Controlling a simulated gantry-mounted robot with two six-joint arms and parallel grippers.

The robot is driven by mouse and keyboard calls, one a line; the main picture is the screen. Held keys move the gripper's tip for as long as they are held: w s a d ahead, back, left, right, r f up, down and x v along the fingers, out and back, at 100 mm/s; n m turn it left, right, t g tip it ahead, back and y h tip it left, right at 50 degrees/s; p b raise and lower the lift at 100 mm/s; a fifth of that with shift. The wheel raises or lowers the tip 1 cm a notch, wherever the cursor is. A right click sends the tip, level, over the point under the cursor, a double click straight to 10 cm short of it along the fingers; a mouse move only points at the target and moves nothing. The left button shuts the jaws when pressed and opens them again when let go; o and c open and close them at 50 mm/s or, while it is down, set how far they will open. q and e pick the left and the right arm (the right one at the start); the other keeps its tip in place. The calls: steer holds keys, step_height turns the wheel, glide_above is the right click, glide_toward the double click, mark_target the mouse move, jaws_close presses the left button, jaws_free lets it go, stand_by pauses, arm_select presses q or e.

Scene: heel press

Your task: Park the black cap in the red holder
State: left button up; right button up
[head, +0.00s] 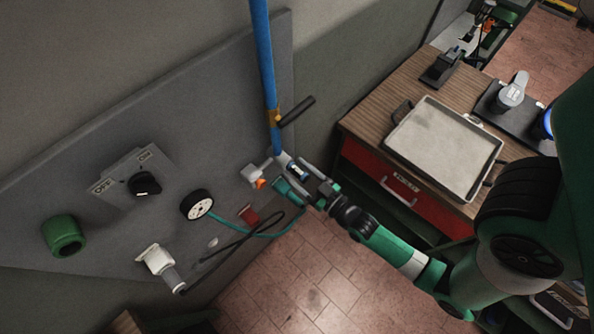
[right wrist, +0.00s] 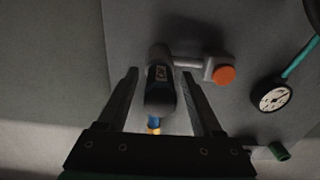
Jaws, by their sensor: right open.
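My right gripper (head: 284,171) is open, with one finger on each side of the cap; in the right wrist view (right wrist: 160,73) gaps show between cap and fingers. A small red piece (head: 248,215), seemingly the red holder, is on the grey panel below the valve; its inside cannot be made out. My left gripper is not in view.
The valve (head: 252,173) has an orange knob. A blue pipe (head: 263,60) with a dark lever (head: 297,111) runs above. A gauge (head: 197,205) with a teal hose and a black cable loop lie close to the red piece. A tray (head: 445,145) sits on the cabinet at right.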

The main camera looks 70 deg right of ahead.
mark_target(307, 181)
steer(key=shift+c, duration=0.4)
stand_by(0.3)
jaws_close()
steer(key=shift+s, duration=0.1)
stand_by(1.2)
steer(key=shift+p+v, duration=0.4)
steer(key=shift+v, duration=2.55)
steer(key=shift+s+a, duration=0.1)
